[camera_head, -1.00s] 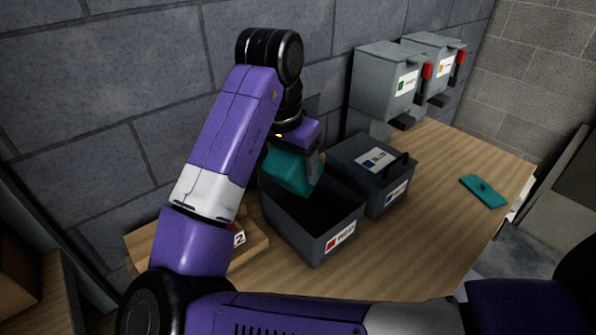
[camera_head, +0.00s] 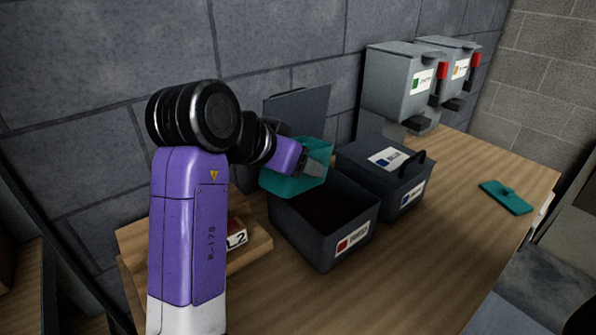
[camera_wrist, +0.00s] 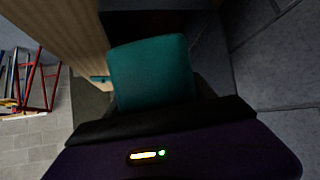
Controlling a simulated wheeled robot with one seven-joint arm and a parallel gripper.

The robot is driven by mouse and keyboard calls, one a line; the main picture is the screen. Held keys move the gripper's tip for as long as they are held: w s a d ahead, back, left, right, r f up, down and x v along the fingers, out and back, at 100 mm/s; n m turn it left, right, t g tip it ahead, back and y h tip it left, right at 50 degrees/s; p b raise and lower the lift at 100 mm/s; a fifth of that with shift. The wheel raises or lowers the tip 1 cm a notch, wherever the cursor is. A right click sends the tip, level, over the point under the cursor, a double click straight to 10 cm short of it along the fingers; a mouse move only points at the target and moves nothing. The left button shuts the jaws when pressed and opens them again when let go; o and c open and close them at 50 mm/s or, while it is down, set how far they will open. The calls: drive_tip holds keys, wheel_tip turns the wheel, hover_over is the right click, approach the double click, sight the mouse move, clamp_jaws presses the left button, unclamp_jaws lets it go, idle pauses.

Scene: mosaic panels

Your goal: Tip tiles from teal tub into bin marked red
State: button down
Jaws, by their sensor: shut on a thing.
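The teal tub (camera_head: 290,184) is held above the back left edge of the red-marked bin. It sits roughly upright, its open top partly showing; I cannot tell whether tiles are inside. My gripper (camera_head: 309,167) is shut on the tub's side. In the wrist view the tub (camera_wrist: 150,75) fills the space beyond my gripper, with its inside hidden. The dark grey bin with the red label (camera_head: 322,243) stands open on the bench, its raised lid (camera_head: 297,112) behind. Dark reddish stuff shows dimly inside it.
A closed grey bin with blue labels (camera_head: 408,182) stands right of the red-marked bin. A teal lid (camera_head: 506,197) lies farther right. Grey dispensers with red handles (camera_head: 395,85) hang on the wall. A wooden stand (camera_head: 258,243) is at left. The bench front is clear.

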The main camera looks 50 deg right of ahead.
drive_tip(key=h+b, duration=0.2)
drive_tip(key=b, duration=0.1)
drive_tip(key=shift+a+f+h, duration=0.1)
drive_tip(key=shift+f+h, duration=0.2)
drive_tip(key=shift+f, duration=0.05)
drive_tip(key=shift+r+h+b, duration=0.15)
drive_tip(key=shift+h+b, duration=0.45)
